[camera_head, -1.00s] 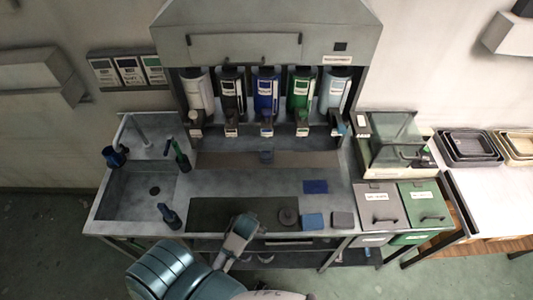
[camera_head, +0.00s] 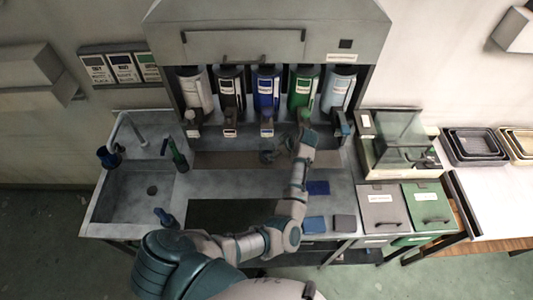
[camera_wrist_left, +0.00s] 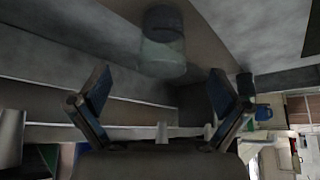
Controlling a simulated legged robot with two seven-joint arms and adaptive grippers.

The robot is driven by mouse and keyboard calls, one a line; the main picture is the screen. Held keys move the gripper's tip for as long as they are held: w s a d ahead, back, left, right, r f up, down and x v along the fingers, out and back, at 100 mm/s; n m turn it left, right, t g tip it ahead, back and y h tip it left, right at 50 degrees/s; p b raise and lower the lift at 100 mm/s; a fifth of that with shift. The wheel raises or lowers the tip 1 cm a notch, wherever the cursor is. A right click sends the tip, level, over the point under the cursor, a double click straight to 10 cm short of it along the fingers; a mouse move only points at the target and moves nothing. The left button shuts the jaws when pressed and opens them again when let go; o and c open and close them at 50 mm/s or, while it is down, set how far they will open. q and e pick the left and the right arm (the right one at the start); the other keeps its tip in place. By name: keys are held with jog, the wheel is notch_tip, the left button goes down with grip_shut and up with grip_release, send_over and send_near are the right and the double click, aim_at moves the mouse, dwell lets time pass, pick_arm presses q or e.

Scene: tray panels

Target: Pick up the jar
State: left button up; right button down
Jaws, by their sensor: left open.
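The jar (camera_head: 267,156) is small and stands on the brown strip of the counter below the middle, blue dispenser. In the left wrist view the jar (camera_wrist_left: 163,52) is translucent and greenish with a dark cap. My left gripper (camera_head: 283,150) is just to the right of the jar in the head view. In the left wrist view its two blue fingers (camera_wrist_left: 161,88) are spread with nothing between them, and the jar lies ahead of and apart from them. My right gripper is not in view.
Several dispensers with spouts (camera_head: 266,118) hang above the strip. A sink (camera_head: 140,205) with bottles is at left. A glass-fronted case (camera_head: 398,135) and two lidded bins (camera_head: 391,208) are at right. Blue pads (camera_head: 318,188) lie on the counter near my arm.

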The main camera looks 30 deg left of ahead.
pick_arm(q)
jog(key=b+x, duration=0.5)
jog(key=shift+d+f, duration=0.2)
jog(key=shift+f, duration=0.25)
jog(key=shift+a+f, duration=0.2)
jog(key=shift+f, duration=0.05)
jog(key=shift+w+a+f+b, duration=0.1)
jog(key=shift+a+f+b, duration=0.2)
jog(key=shift+b, duration=0.2)
jog(key=b+x, duration=0.4)
jog(key=shift+a+f, duration=0.25)
jog(key=shift+a, duration=0.15)
jog(key=shift+r, duration=0.15)
jog(key=shift+d, duration=0.1)
jog(key=c, duration=1.5)
jog(key=shift+c, duration=0.9)
jog(key=shift+r, duration=0.1)
